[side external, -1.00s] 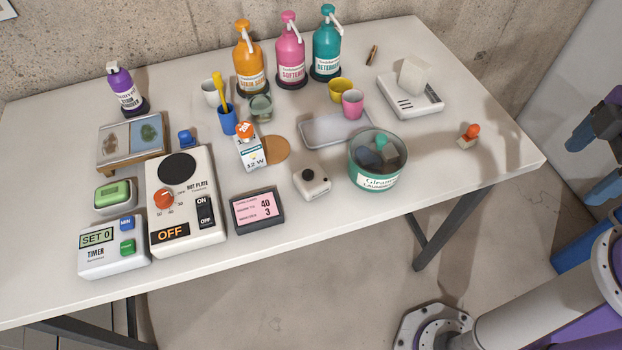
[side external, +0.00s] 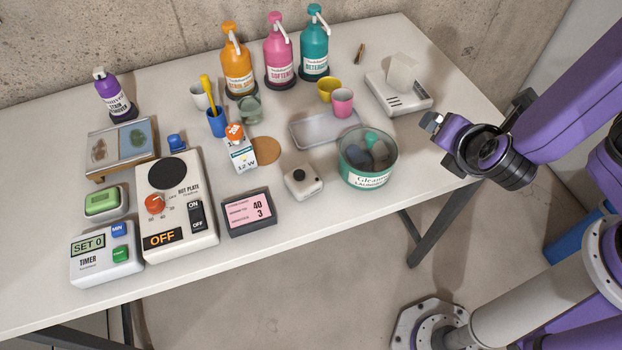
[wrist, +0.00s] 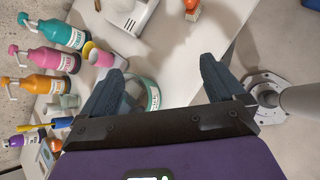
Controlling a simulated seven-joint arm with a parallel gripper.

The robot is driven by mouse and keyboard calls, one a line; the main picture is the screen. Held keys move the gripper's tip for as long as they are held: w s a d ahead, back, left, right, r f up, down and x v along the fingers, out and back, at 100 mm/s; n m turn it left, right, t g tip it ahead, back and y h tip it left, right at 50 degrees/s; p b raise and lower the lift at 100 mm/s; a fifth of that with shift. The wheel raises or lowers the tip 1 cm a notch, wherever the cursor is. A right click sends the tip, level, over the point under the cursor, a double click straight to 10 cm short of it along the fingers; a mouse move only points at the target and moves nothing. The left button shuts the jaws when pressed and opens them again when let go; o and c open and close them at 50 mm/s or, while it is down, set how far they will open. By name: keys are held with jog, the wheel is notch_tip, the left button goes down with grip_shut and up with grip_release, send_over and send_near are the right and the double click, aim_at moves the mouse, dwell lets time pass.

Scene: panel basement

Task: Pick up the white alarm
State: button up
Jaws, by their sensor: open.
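My gripper (side external: 478,112) is over the table's right end, well to the right of the alarm. In the wrist view my gripper (wrist: 161,68) is open and empty, with the tub partly visible beyond the fingers.
A grey tray (side external: 325,129), a pink cup (side external: 342,102) and a yellow cup (side external: 328,88) stand behind the tub. A pink display (side external: 249,213) and a hot plate (side external: 176,225) are left of the alarm. Tall pump bottles (side external: 279,55) line the back. An orange-handled brush (wrist: 193,11) shows in the wrist view.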

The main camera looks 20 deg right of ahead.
jog(key=a+f+n+t+y, duration=0.35)
jog(key=a+n, duration=0.45)
jog(key=a, duration=0.4)
jog(key=n+t+y, duration=0.1)
jog(key=n+y, duration=0.3)
jog(key=n, duration=0.1)
send_near(304, 178)
jog(key=x, duration=1.2)
jog(key=shift+w+f, duration=0.2)
jog(key=c, duration=1.1)
